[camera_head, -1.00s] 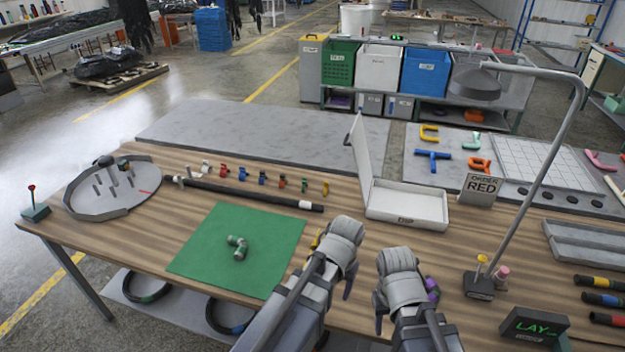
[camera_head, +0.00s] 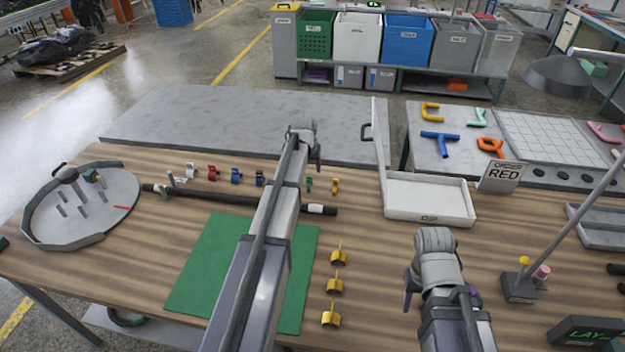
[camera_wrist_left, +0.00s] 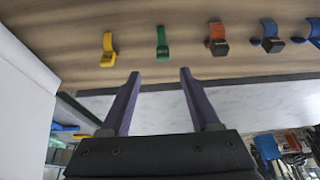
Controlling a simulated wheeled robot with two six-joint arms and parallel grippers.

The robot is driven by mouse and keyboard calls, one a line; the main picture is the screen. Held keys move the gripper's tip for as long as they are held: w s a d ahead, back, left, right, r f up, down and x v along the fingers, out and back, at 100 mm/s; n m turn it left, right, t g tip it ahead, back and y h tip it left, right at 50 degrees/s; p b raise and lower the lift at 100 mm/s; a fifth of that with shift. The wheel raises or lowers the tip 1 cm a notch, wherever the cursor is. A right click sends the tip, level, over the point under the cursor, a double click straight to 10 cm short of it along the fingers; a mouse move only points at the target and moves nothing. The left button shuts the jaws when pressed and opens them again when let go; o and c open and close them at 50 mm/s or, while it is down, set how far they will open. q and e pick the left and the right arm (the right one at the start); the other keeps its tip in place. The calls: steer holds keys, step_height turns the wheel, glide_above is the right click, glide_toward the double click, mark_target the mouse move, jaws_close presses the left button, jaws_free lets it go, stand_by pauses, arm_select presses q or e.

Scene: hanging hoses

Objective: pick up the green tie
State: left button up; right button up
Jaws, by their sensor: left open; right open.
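The small green tie (camera_head: 309,185) stands in the row near the far side of the wooden table, between a yellow tie and an orange-red one. In the left wrist view the green tie (camera_wrist_left: 162,42) lies just beyond and between my fingertips, apart from them. My left gripper (camera_head: 312,160) is reached out over the far table edge area, close to the green tie; in its wrist view the left gripper (camera_wrist_left: 159,75) is open and empty. My right gripper (camera_head: 412,290) is open and empty over the front right of the table; its fingers are partly hidden.
A yellow tie (camera_head: 335,186), red tie (camera_head: 213,172) and blue tie (camera_head: 236,175) stand in the row. A black hose (camera_head: 318,209) lies in front. The white box (camera_head: 428,205) with raised lid stands to the right. My left arm covers part of the green mat (camera_head: 200,265).

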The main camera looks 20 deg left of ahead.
mark_target(309, 177)
arm_select(q)
steer(key=b+x, duration=0.2)
steer(key=shift+w+f, duration=0.1)
steer(key=shift+f, duration=0.3)
arm_select(e)
step_height(309, 177, down, 2)
steer(key=shift+f, duration=0.25)
arm_select(q)
steer(key=shift+r, duration=0.1)
steer(key=b+x, duration=0.5)
steer(key=shift+s+a, duration=0.2)
steer(key=shift+a, duration=0.05)
arm_select(e)
step_height(309, 177, down, 5)
steer(key=shift+r, duration=0.1)
arm_select(q)
jaws_close()
